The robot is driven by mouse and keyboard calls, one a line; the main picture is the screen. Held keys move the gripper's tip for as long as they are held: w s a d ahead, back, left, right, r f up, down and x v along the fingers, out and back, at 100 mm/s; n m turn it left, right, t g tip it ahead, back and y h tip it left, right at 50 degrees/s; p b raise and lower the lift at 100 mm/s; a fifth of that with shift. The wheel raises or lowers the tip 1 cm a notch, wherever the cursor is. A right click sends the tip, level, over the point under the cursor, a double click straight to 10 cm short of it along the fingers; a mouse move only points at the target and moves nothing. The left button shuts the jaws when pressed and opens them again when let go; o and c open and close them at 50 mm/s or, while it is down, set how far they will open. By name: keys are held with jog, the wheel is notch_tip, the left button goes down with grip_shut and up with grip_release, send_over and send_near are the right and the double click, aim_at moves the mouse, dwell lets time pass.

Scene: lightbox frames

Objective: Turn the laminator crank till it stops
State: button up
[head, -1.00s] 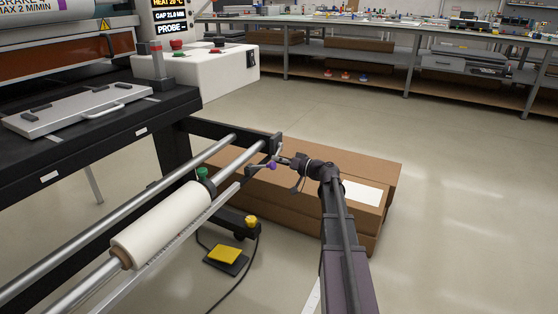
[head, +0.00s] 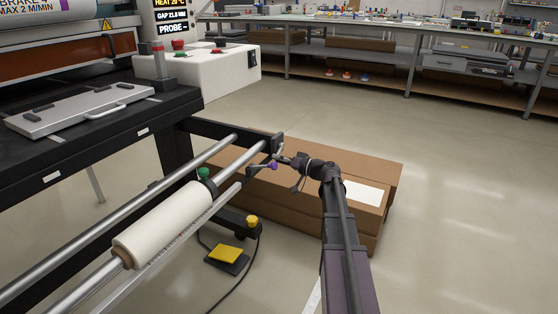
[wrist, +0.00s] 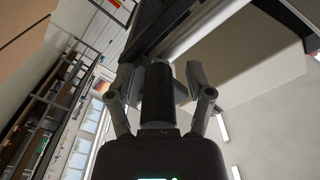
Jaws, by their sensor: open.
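The laminator (head: 140,118) stands at the left, with steel bars and a white roll (head: 165,225) reaching toward the front. My gripper (head: 284,159) is at this end, close by the fitting. In the wrist view my gripper (wrist: 160,80) is open, with a finger on each side of a dark cylinder (wrist: 157,100), which looks like the crank's handle. I cannot tell whether the fingers touch it. The rest of the crank is hard to make out.
Brown cartons (head: 300,190) lie on the floor behind and below my gripper. A yellow foot pedal (head: 226,255) with a cable is below the bars. A long workbench (head: 400,25) lines the back. The floor at the right is clear.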

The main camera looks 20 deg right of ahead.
jog(key=shift+s, duration=0.1)
jog(key=v, duration=1.1)
jog(key=shift+s+d, duration=0.3)
jog(key=shift+a, duration=0.1)
jog(key=s+a+f+g+h+p, duration=0.1)
jog(key=a+f+g+p, duration=0.15)
jog(key=a, duration=0.35)
jog(key=s+a+f+n+g+p, duration=0.1)
jog(key=s+a+g+p, duration=0.15)
jog(key=a, duration=0.45)
jog(key=s+a+f+g+h+p, duration=0.1)
jog(key=a+g+p, duration=0.1)
jog(key=a+g, duration=0.3)
jog(key=s+a+g+h+p, duration=0.4)
jog(key=s+a+h+p, duration=0.5)
jog(key=s, duration=0.4)
notch_tip(320, 180, up, 39)
jog(key=a+p, duration=0.1)
jog(key=p, duration=3.5)
jog(key=shift+w+a+f+p, duration=0.15)
jog(key=shift+w+f+p, duration=0.05)
jog(key=shift+w+p, duration=0.15)
